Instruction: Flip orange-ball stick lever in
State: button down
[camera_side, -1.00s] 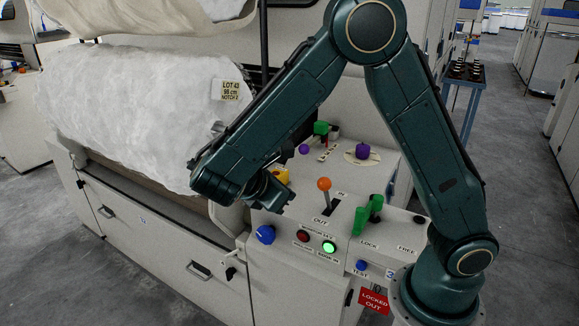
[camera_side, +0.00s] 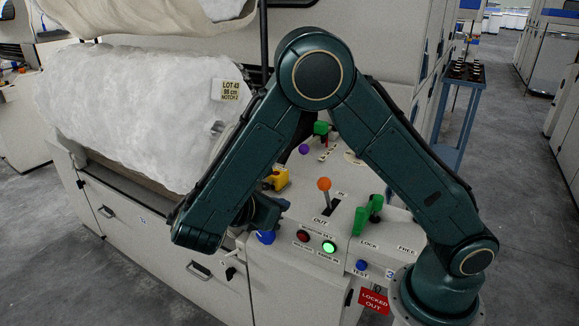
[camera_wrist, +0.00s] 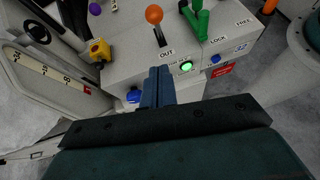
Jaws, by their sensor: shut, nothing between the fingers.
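The orange-ball stick lever (camera_side: 324,185) stands up from a dark slot on the sloped panel, between the labels IN at its far side and OUT at its near side. The stick leans toward OUT. It also shows near the top of the wrist view (camera_wrist: 154,15). My gripper (camera_side: 274,204) is in front of and left of the lever in the side view, apart from it. In the wrist view my gripper's fingers (camera_wrist: 158,82) are together with nothing between them, below the lever. The wrist partly hides the gripper in the side view.
Green handles (camera_side: 367,215) by LOCK stand right of the lever. A yellow part (camera_side: 277,179) and a blue knob (camera_side: 265,237) lie to its left. A lit green button (camera_side: 329,247) and a red one (camera_side: 303,236) are on the front edge. A white fibre roll (camera_side: 140,115) stands at left.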

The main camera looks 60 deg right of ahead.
aim_at(321, 181)
jog(key=d+r+x, duration=0.1)
jog(key=r+x, duration=0.1)
jog(key=x, duration=1)
jog(key=shift+s+d, duration=0.2)
jog(key=shift+d, duration=0.25)
jog(key=shift+d+r, duration=0.15)
jog(key=shift+r, duration=0.1)
jog(key=shift+d+r+y, duration=0.4)
jog(key=shift+d+y, duration=0.05)
jog(key=shift+d, duration=0.15)
jog(key=shift+d+r+y, duration=0.4)
jog(key=shift+d+y, duration=0.05)
jog(key=shift+d, duration=0.15)
jog(key=d+r+y, duration=0.1)
jog(key=d+y, duration=0.6)
jog(key=d, duration=0.7)
jog(key=shift+r, duration=0.35)
jog(key=shift+s, duration=0.1)
